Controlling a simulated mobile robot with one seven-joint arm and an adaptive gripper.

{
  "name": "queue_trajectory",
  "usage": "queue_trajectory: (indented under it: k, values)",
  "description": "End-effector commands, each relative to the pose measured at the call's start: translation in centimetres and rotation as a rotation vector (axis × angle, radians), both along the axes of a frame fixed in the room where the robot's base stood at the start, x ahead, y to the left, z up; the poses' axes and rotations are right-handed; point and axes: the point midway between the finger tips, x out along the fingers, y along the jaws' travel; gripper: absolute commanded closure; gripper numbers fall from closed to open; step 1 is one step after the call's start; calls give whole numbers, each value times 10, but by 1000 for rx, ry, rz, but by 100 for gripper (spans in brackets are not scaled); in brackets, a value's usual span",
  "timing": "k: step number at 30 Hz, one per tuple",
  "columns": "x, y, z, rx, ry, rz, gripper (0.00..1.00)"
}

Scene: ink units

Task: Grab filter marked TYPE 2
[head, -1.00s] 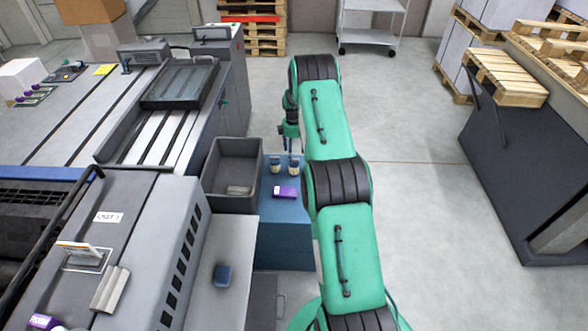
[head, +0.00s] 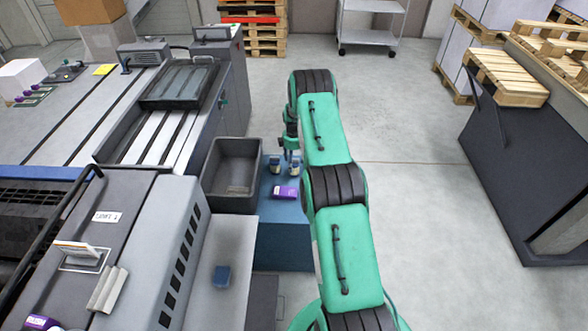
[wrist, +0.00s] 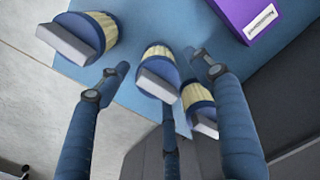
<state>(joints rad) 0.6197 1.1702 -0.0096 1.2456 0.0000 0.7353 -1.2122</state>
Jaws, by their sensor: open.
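Three filters with cream pleated bodies, blue rims and grey blocks on top show in the wrist view: one at upper left (wrist: 86,36), one in the middle (wrist: 157,70) and one at right (wrist: 202,108). They are on the blue surface (wrist: 125,92). No TYPE marking is readable on any of them. My gripper (wrist: 160,66) is open, its fingers spread around the middle filter. I cannot tell whether they touch it. Part of the right filter is hidden behind a finger. In the head view, two small filters (head: 274,165) show beside my gripper.
A purple box (head: 286,192) lies on the blue stand (head: 283,230) near the filters. A deep grey bin (head: 218,205) stands directly left. Grey machines fill the left side. The floor (head: 415,140) right of my arm is clear.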

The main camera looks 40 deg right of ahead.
Motion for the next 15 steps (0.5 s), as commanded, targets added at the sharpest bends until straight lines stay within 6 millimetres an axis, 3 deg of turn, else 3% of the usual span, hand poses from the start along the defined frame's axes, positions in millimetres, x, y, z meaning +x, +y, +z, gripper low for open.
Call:
queue_trajectory:
  k: [15]
  values:
    - [-2, -1, -46, 1, 1, 0, 34]
